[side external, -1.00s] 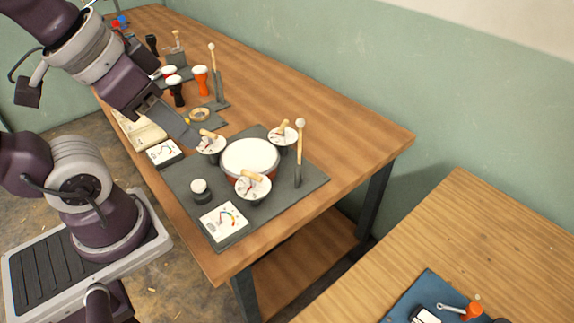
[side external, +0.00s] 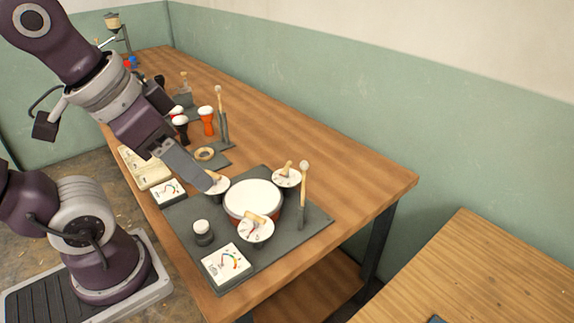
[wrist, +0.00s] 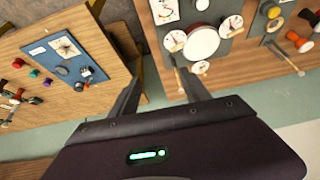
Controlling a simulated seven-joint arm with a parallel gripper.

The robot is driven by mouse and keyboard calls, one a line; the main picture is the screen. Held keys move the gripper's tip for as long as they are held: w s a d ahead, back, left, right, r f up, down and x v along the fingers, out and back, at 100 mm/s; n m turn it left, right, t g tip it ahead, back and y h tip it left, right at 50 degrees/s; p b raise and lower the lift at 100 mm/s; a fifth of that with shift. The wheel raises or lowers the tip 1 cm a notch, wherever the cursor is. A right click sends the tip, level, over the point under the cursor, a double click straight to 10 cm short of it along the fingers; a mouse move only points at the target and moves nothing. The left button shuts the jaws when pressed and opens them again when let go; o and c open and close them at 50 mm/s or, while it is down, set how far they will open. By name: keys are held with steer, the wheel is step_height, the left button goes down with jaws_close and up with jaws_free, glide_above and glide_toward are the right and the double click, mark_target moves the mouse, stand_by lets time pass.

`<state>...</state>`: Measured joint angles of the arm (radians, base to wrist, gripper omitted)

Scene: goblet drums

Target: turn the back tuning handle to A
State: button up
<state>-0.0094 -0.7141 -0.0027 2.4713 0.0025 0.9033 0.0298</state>
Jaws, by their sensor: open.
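A drum with a white head (side external: 252,198) stands on a dark mat (side external: 308,222), with three pale dials around it, each with a wooden handle. The handles are on the left dial (side external: 211,174), on the far right dial (side external: 286,167) and on the near dial (side external: 257,218). A white card with a coloured gauge (side external: 227,264) lies at the mat's near corner; its letters are too small to read. My gripper (side external: 206,186) is open and empty. In the side view its fingers overlap the left dial; contact cannot be told. The wrist view shows the fingers (wrist: 160,72) apart, with the drum (wrist: 202,42) beyond.
A black knob with a white top (side external: 203,232) stands on the mat. A second gauge card (side external: 168,191), a ring (side external: 204,154) and small goblet drums (side external: 207,120) are farther back. The table's right side is clear.

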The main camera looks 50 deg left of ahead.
steer(key=o, duration=0.4)
steer(key=w, duration=0.2)
steer(key=w+a+r+m+g, duration=0.1)
steer(key=w, duration=0.2)
steer(key=w+a+r+m, duration=0.1)
steer(key=w, duration=0.2)
steer(key=shift+w+y, duration=0.1)
steer(key=shift+y, duration=0.2)
steer(key=m+g, duration=0.5)
steer(key=m, duration=0.4)
glide_above(287, 165)
step_height(287, 165, down, 20)
steer(key=shift+r, duration=0.2)
step_height(287, 165, down, 7)
steer(key=shift+r, duration=0.15)
steer(key=shift+f, duration=0.3)
steer(key=c, duration=1.3)
